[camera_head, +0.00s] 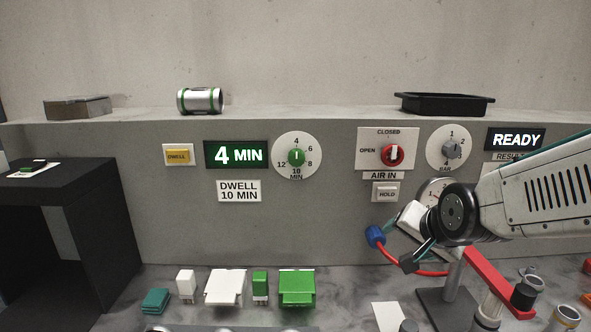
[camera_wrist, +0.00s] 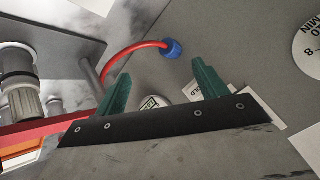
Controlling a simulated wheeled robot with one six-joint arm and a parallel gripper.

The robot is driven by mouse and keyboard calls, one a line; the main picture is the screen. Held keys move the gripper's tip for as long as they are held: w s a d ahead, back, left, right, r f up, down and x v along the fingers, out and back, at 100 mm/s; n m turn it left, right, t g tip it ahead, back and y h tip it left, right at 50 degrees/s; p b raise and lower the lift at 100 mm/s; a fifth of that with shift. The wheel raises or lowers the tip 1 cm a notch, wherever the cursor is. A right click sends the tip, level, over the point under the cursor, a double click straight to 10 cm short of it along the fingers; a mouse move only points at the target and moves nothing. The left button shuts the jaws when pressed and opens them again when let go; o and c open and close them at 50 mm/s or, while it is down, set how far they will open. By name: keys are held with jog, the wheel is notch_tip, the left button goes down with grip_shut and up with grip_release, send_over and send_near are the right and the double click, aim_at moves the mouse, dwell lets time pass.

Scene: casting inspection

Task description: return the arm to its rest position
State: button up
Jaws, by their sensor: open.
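My arm (camera_head: 540,190) reaches in from the right in the head view, its dark wrist joint in front of the grey panel and partly covering a gauge. My gripper (camera_wrist: 161,72) shows in the wrist view with two green fingers wide apart and nothing held between them. The fingers point toward the panel face. A blue connector (camera_wrist: 172,48) on a red hose (camera_wrist: 135,48) lies just beyond the fingertips in that view, apart from them as far as I can tell. In the head view the blue connector (camera_head: 375,237) is left of my wrist.
A red bar (camera_head: 500,277) and stand lie below my arm, among several cylindrical fittings. The panel carries a red AIR IN knob (camera_head: 393,155), a HOLD button (camera_head: 386,192) and a READY display (camera_head: 515,139). White and green blocks stand on the bench at front left.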

jog(key=s+d+r+n+g, duration=0.1)
jog(key=s+n+g, duration=0.2)
jog(key=s, duration=0.9)
jog(key=s+d+r+n+g, duration=0.1)
jog(key=s+n+g, duration=0.3)
jog(key=s, duration=0.8)
jog(key=shift+d+r+g+h, duration=0.2)
jog(key=shift+d+g+h, duration=0.2)
jog(key=shift+d, duration=0.4)
jog(key=shift+s, duration=0.1)
